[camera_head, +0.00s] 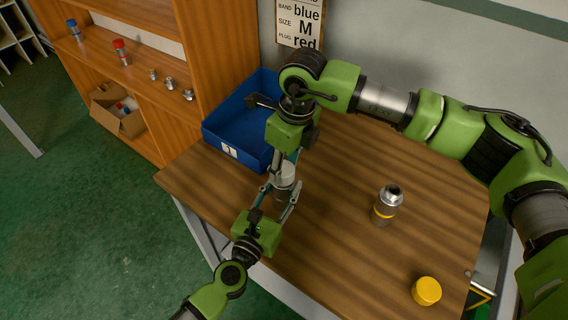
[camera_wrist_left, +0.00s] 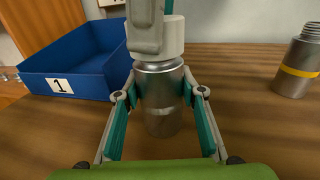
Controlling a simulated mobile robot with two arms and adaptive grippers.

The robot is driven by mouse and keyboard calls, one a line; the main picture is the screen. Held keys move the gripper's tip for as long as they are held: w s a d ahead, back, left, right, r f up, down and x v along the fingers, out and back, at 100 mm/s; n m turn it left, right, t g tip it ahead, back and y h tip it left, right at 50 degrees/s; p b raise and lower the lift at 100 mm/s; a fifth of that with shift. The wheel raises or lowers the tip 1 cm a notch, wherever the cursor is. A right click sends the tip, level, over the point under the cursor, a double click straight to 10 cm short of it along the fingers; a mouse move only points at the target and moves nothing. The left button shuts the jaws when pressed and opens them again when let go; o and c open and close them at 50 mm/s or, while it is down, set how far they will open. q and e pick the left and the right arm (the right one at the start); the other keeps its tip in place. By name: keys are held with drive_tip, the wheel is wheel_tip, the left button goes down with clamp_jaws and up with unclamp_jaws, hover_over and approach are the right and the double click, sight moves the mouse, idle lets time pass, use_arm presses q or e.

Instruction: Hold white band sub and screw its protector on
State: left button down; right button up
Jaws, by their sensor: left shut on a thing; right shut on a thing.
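The white band sub (camera_head: 284,196) is a grey metal cylinder standing upright near the table's left front edge; it fills the middle of the left wrist view (camera_wrist_left: 160,95). My left gripper (camera_head: 280,187) is shut around its sides, with one finger on each side in the left wrist view. The white protector (camera_wrist_left: 168,40) sits on top of the sub, in line with it; it also shows in the head view (camera_head: 287,170). My right gripper (camera_head: 288,158) comes down from above and is shut on the protector. The sub's thread and any white band are hidden.
A blue bin (camera_head: 225,128) labelled 1 stands at the back left. A yellow-banded sub (camera_head: 385,207) stands to the right, with a yellow protector (camera_head: 426,291) near the right front. A shelf (camera_head: 150,70) with small parts is beyond the table. The table's middle is clear.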

drive_tip(key=shift+f, duration=0.25)
drive_tip(key=m, duration=0.4)
drive_tip(key=shift+a+m+t+h, duration=0.1)
drive_tip(key=shift+m+t+h, duration=0.2)
drive_tip(key=shift+m, duration=0.1)
drive_tip(key=m, duration=0.5)
drive_tip(key=shift+h, duration=0.3)
drive_tip(key=m+h, duration=0.1)
drive_tip(key=m, duration=0.4)
drive_tip(key=shift+a, duration=0.1)
drive_tip(key=m, duration=0.6)
drive_tip(key=shift+w+h, duration=0.1)
drive_tip(key=shift+h, duration=0.2)
drive_tip(key=m+g, duration=0.1)
drive_tip(key=m, duration=0.5)
drive_tip(key=shift+w, duration=0.1)
drive_tip(key=m+g, duration=0.1)
drive_tip(key=m, duration=0.4)
drive_tip(key=shift+m, duration=0.4)
